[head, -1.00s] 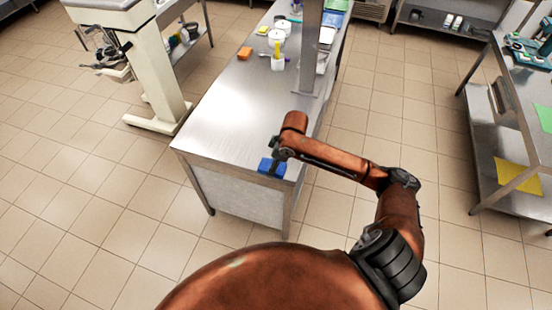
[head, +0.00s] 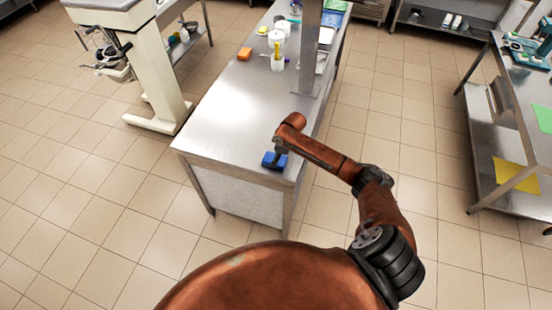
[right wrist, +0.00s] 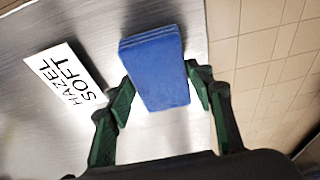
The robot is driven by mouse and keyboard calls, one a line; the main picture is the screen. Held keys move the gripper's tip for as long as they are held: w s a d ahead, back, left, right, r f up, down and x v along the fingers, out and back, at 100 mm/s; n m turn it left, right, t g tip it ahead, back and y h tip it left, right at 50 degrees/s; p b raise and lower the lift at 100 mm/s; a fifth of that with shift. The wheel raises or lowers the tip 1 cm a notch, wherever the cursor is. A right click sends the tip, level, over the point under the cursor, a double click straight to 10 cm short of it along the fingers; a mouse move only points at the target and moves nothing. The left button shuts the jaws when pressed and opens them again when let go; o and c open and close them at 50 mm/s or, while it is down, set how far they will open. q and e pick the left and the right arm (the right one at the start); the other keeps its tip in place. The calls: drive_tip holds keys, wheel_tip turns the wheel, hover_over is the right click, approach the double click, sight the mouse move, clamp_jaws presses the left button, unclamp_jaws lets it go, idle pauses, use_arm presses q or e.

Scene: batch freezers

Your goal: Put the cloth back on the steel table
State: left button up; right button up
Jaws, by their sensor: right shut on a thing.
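The folded blue cloth (head: 272,161) is at the near right corner of the steel table (head: 215,130). My right gripper (head: 280,154) is above the table's near end, with its fingers pointing down onto the cloth. In the right wrist view, the green fingers of the right gripper (right wrist: 160,88) are shut on the blue cloth (right wrist: 155,66), one on each side. The tabletop (right wrist: 165,135) lies beneath it; I cannot tell whether the cloth touches it. My left gripper is not in view.
A white card reading "HAZEL SOFT" (right wrist: 67,79) lies beside the cloth. An orange block (head: 245,53) and a white container (head: 277,62) stand farther back, near a steel post (head: 308,50). The middle of the tabletop is clear.

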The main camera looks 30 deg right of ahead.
drive_tip(key=shift+w+f, duration=0.1)
drive_tip(key=shift+f, duration=0.2)
drive_tip(key=shift+f, duration=0.15)
drive_tip(key=o, duration=1.1)
drive_tip(key=v, duration=1.2)
drive_tip(key=shift+b, duration=0.4)
